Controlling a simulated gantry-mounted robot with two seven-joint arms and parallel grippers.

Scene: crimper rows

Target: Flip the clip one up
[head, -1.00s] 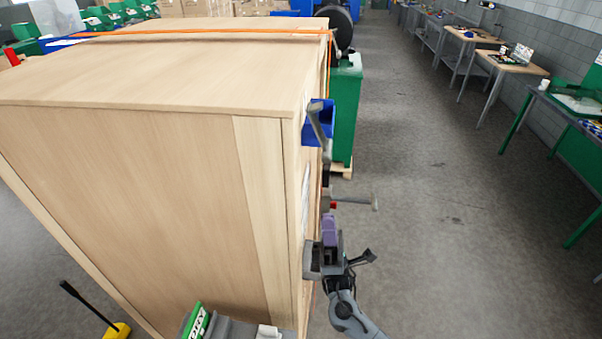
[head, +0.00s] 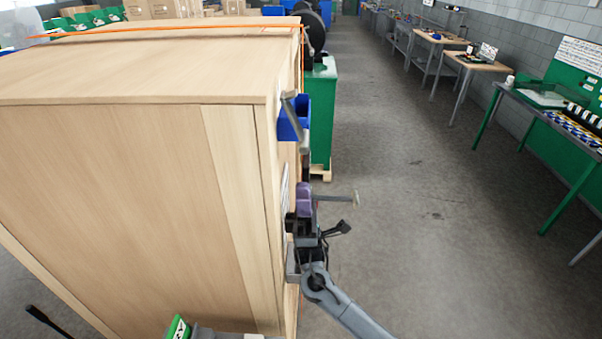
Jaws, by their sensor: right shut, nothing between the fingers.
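The side of a tall wooden crate (head: 120,200) fills the left of the head view. Fittings are on its right face, seen nearly edge-on. A grey bar with a crosspiece (head: 338,197) sticks out to the right, and a grey lever (head: 290,103) stands higher up. I cannot tell which fitting is the clip. My right gripper (head: 304,198), with purple fingers, is shut and empty close to the crate's right face, beside the bar's inner end. I cannot tell whether it touches anything. My left gripper is not in view.
A blue bin (head: 294,121) is on the crate's right face, above my right gripper. A green cabinet (head: 322,125) stands behind the crate. The grey floor (head: 410,230) to the right is clear, with workbenches (head: 545,100) along the wall.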

